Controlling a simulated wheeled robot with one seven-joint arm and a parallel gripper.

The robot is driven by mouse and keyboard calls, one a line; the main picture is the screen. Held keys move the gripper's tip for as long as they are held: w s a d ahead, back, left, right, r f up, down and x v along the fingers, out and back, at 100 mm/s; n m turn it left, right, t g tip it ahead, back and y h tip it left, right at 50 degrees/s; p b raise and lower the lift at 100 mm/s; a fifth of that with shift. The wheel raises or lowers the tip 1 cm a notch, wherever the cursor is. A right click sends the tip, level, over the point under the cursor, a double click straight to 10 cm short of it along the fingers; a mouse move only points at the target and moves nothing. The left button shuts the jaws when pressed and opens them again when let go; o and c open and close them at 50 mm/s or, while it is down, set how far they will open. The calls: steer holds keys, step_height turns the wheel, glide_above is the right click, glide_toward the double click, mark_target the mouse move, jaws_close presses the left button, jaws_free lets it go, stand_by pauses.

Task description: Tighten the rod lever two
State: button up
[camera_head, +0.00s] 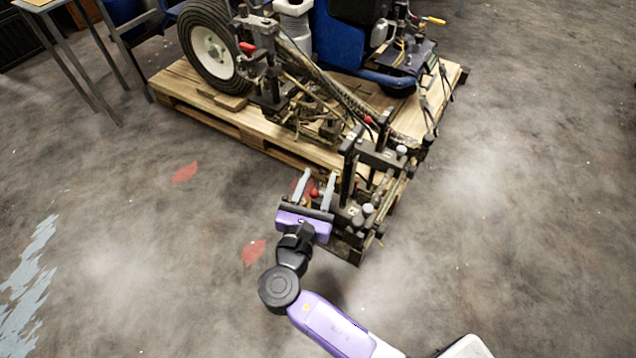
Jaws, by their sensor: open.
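The line striper (330,95) stands on a wooden pallet (190,85), with a metal rod assembly (348,180) at its front end. Small white labels show on the assembly, one on the upper block (353,135) and one on the lower block (353,210); their numbers are too small to read surely. A small red knob (314,192) shows between the fingers of my gripper (319,176). My gripper is open at the left side of the lower block, its two grey fingers pointing away from me. I cannot tell whether a finger touches the knob or lever; the purple palm hides part of this area.
A tyre with white hub (207,50) and another red lever (248,47) are farther back on the machine. Red patches (185,172) mark the floor. A table (62,40) stands at the upper left.

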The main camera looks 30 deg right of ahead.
steer(key=shift+w, duration=0.1)
jaws_close()
stand_by(1.4)
